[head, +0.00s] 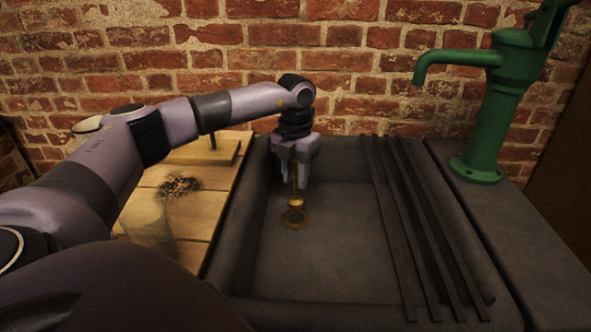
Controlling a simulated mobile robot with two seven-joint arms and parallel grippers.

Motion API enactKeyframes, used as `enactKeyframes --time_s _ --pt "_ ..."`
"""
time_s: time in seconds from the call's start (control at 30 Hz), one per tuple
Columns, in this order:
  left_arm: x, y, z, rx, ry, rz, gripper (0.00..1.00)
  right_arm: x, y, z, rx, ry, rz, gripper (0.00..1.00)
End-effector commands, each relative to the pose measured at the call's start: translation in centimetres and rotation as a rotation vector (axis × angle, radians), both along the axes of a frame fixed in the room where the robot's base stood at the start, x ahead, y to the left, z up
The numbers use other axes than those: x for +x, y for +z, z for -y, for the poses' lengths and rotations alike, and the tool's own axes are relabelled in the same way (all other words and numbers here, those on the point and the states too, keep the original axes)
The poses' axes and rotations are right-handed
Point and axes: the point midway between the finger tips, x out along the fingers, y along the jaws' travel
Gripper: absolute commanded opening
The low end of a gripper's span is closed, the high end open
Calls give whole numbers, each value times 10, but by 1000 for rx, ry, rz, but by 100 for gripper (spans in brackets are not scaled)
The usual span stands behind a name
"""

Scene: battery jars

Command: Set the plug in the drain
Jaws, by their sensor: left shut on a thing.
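My left gripper (294,164) reaches down into the dark stone sink (345,262) at its left back part. It is shut on the upright brass plug (296,203), which has a thin stem and a wider rounded lower end. The brass drain ring (295,220) lies in the sink floor just below the plug's lower end. In this view the plug's lower end overlaps the ring's far side; I cannot tell whether it touches the ring or hangs above it. My right gripper is not in view.
Dark slats (420,230) lie across the sink's right part. A green hand pump (490,120) stands on the right ledge. A brick wall closes the back.

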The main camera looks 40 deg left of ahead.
Motion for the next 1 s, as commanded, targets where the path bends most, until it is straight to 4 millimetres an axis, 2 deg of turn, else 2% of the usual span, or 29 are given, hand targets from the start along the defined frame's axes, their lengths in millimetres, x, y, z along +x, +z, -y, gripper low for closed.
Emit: enactKeyframes --time_s 0.5,1.0 --pt "0 -35 0 -1 0 0 0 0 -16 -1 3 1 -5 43" --pt "0 -44 0 -1 0 1 0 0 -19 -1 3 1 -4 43"
